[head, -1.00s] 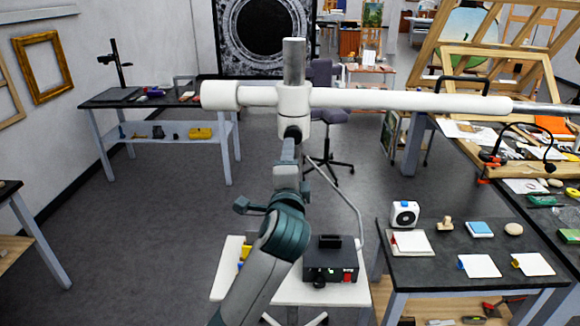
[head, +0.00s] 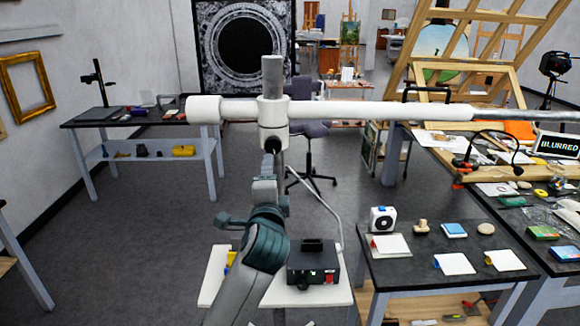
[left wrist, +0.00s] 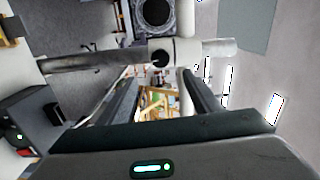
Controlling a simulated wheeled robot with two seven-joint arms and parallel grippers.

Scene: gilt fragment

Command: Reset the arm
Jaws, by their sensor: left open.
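My left arm comes up from the bottom middle of the head view. Its left gripper (head: 269,168) is in front of a white horizontal boom (head: 375,109) and its clamp joint (head: 273,112). In the left wrist view the two dark fingers stand apart with nothing between them. The boom's clamp (left wrist: 172,52) shows beyond the fingertips; I cannot tell how close it is. My right gripper is not in view.
Below and right of my arm, a black box with a red switch (head: 314,262) sits on a small white table (head: 215,272). A dark worktable (head: 420,272) with cards and small items stands at right. An office chair (head: 308,130) stands behind the boom. Grey floor (head: 120,240) is open at left.

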